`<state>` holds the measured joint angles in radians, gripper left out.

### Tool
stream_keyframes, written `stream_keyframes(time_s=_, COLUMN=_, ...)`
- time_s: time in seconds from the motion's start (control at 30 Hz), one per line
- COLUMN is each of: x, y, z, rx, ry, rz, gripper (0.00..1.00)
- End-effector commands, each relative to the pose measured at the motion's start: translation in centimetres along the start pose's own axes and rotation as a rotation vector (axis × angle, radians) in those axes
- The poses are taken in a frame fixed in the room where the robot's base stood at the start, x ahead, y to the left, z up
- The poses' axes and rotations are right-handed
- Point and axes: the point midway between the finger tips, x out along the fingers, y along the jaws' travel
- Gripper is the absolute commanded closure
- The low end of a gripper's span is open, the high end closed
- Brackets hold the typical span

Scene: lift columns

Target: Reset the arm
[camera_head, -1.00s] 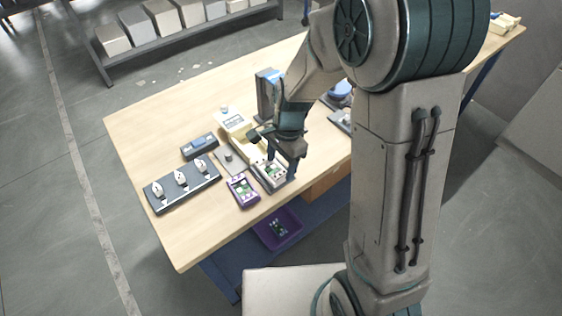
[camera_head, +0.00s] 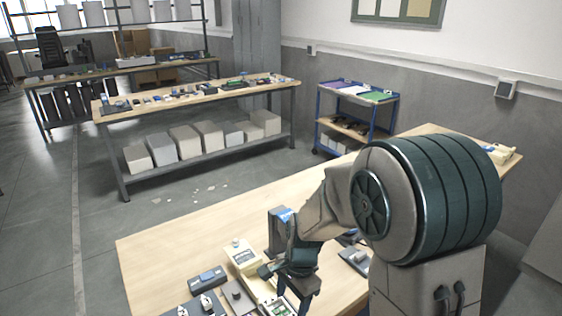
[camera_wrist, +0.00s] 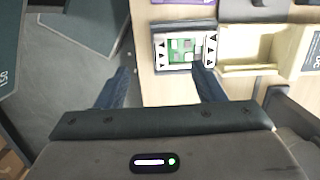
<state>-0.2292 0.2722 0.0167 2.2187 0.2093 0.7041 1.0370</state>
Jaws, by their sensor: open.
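My arm reaches over the wooden workbench (camera_head: 190,245) from the right of the head view. My gripper (camera_head: 297,300) points down at the bench's near side, low in that view. In the wrist view my gripper (camera_wrist: 163,72) has its two dark fingers spread wide, with nothing held between them. The same device (camera_head: 278,309) shows beside the gripper in the head view, cut by the bottom edge.
Close around the gripper are a cream fixture (camera_head: 243,256), an upright dark box (camera_head: 279,232) and a small dark-blue device (camera_head: 208,279). The bench's far left is bare. Behind stand another workbench (camera_head: 200,95) and a blue cart (camera_head: 352,95).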

Motion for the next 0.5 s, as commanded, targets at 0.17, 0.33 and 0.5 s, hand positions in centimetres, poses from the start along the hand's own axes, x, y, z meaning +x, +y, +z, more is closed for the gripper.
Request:
stream_keyframes(time_s=0.17, x=-3.9, y=1.8, z=-0.5, rx=-0.142, ry=0.045, rz=-0.05, gripper=0.38)
stream_keyframes(time_s=0.33, x=-8.3, y=5.0, z=-0.9, rx=-0.347, ry=0.12, rz=-0.095, gripper=0.38)
stream_keyframes(time_s=0.5, x=-11.9, y=8.5, z=-0.9, rx=-0.549, ry=0.211, rz=-0.118, gripper=0.38)
